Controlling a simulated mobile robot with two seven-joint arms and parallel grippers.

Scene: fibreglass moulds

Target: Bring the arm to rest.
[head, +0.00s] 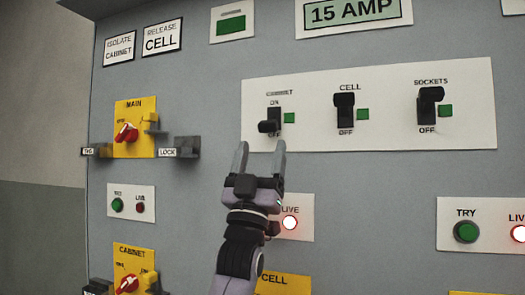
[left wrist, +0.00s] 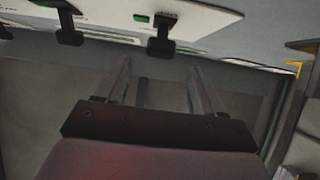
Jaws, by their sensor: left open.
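My left gripper (head: 260,160) is in front of the grey panel in the head view, pointing up. Its two fingers are apart, with nothing between them. The fingertips are just below the black cabinet switch (head: 270,122), whose handle is down towards OFF. I cannot tell whether they touch it. In the left wrist view the open fingers (left wrist: 160,75) reach up towards the white switch plate (left wrist: 205,15), with a black switch (left wrist: 162,40) just beyond them. My right gripper is not in view.
The cell switch (head: 345,108) and sockets switch (head: 429,103) have handles up. A yellow main plate (head: 143,108) with a red knob is at left, with grey brackets (head: 187,147) sticking out. Plain wall (head: 40,100) is at far left.

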